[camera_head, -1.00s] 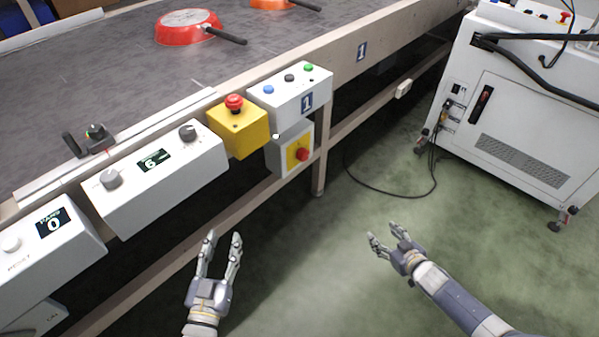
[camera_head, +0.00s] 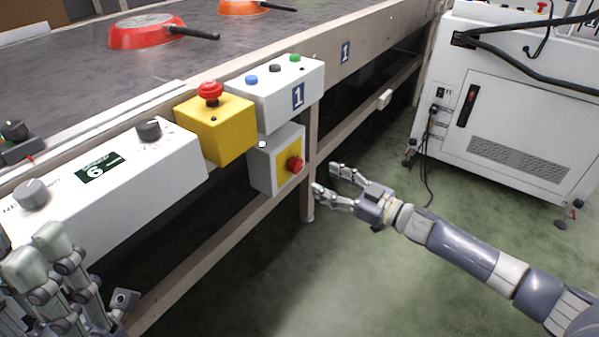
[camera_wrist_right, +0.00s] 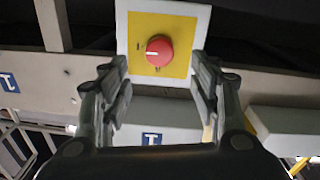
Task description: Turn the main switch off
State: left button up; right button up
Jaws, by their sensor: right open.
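The main switch (camera_head: 295,164) is a red rotary knob on a yellow plate, on the side of a grey box (camera_head: 262,168) under the conveyor's edge. In the right wrist view the red knob (camera_wrist_right: 159,50) shows a white mark pointing left. My right gripper (camera_head: 325,180) is open and empty, just to the right of the knob and apart from it. In the wrist view its fingers (camera_wrist_right: 160,90) stand either side of the knob's line, short of it. My left gripper (camera_head: 50,275) is at the lower left, partly cut off, in front of the white control box.
A yellow box with a red emergency button (camera_head: 210,92) and a white button box (camera_head: 280,92) sit above the switch. A white control box (camera_head: 110,185) is to the left. Pans (camera_head: 148,30) lie on the conveyor. A white cabinet (camera_head: 520,110) stands right, with open floor before it.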

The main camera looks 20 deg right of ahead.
aim_at(299, 168)
jog(key=b+x, duration=0.2)
jog(key=x, duration=0.5)
jog(key=shift+w+a, duration=0.2)
jog(key=shift+w, duration=0.15)
jog(key=shift+w+a, duration=0.35)
jog(key=shift+w, duration=0.1)
jog(key=shift+c, duration=0.2)
jog(key=c, duration=1)
